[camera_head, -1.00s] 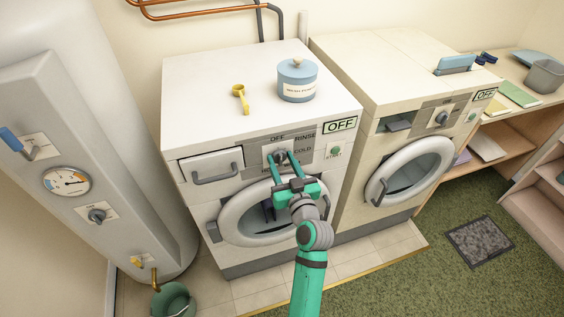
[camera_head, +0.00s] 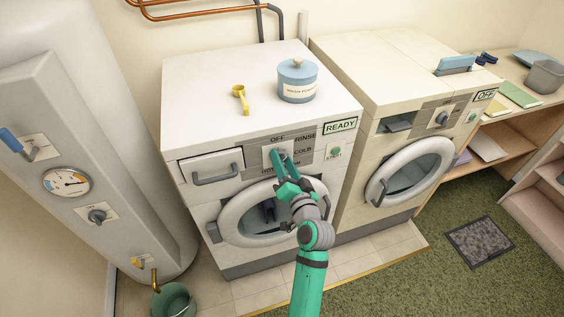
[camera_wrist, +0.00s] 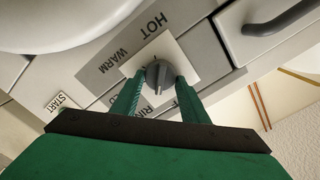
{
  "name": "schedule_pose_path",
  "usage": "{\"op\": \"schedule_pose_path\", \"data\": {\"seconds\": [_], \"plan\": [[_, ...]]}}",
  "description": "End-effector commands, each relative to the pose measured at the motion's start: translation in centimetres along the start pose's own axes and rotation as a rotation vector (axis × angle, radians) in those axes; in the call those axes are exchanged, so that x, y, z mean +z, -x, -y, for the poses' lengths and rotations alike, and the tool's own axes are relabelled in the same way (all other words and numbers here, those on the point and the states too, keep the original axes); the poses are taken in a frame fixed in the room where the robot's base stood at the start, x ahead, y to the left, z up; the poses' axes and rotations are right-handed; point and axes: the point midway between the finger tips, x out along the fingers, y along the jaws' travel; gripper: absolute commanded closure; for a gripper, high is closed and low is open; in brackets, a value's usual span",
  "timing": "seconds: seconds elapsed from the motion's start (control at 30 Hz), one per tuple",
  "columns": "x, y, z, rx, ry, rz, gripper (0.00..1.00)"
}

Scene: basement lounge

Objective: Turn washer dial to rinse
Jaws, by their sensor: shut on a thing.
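The washer (camera_head: 200,97) is the left white machine, with a round door and a grey control panel. Its display (camera_head: 339,127) reads READY. The grey dial (camera_wrist: 158,74) sits on a pale square plate, with HOT and WARM lettering above it in the wrist view. The dial's ridge points down in the wrist view, towards the RINSE side. My gripper (camera_head: 278,156) is shut on the dial, one finger each side, and tilted. In the head view the fingers hide the dial.
A START button (camera_head: 334,152) is right of the dial. A drawer with a handle (camera_head: 217,176) is left of it. A second machine (camera_head: 390,70), showing OFF, adjoins on the right.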

Motion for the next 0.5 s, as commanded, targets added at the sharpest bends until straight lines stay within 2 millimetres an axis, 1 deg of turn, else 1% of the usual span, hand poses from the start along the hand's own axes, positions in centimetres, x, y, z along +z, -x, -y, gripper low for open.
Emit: {"op": "schedule_pose_path", "data": {"seconds": [0.03, 0.2, 0.5], "plan": [[0.24, -0.09, 0.21, -0.004, -0.021, 0.005, 0.82], [0.1, 0.02, 0.02, -0.002, -0.069, 0.004, 0.82], [0.09, 0.07, -0.08, -0.001, -0.091, 0.004, 0.82]]}}
